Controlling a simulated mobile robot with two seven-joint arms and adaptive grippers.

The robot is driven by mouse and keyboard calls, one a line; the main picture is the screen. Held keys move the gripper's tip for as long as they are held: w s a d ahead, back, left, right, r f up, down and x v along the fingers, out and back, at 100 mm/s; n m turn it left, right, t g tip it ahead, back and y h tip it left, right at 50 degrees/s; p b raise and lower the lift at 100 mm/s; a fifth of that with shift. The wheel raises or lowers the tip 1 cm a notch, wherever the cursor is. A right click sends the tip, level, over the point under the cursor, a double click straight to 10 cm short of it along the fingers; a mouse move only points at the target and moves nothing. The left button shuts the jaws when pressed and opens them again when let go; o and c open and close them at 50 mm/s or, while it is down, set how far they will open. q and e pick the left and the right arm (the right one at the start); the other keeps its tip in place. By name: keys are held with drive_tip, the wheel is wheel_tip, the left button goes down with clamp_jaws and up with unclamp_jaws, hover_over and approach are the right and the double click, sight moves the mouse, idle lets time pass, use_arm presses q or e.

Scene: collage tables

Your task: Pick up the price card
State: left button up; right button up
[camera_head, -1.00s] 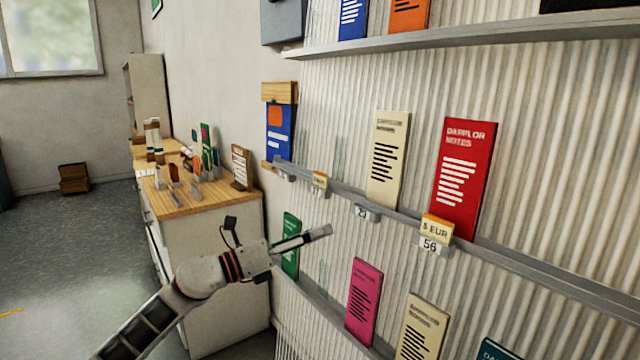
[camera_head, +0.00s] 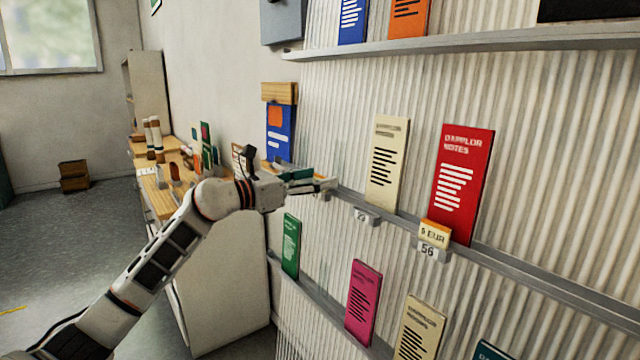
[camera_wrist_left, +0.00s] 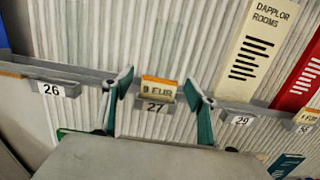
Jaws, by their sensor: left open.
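A small cream price card (camera_wrist_left: 158,91) with an orange top edge, reading "9 EUR", stands on the rail above the number label 27 (camera_wrist_left: 156,107) in the left wrist view. My left gripper (camera_wrist_left: 158,78) is open, with one green-lined finger on each side of this card. I see no finger clearly touching it. In the head view my left gripper (camera_head: 326,182) is at the middle rail and mostly hides that card. Another price card (camera_head: 436,231), with an orange top, stands farther right above the label 56. My right gripper is not in view.
The rail (camera_head: 520,265) runs along the corrugated wall. A cream leaflet (camera_head: 388,163) and a red leaflet (camera_head: 462,180) stand to the right of the gripper; a blue leaflet (camera_head: 280,132) is to its left. Below are a pink leaflet (camera_head: 363,302) and a green leaflet (camera_head: 291,245).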

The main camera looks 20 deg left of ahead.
use_arm(q)
drive_tip(key=shift+x, duration=0.8)
drive_tip(key=shift+f, duration=0.1)
drive_tip(key=c, duration=0.9)
drive_tip(key=shift+c, duration=0.2)
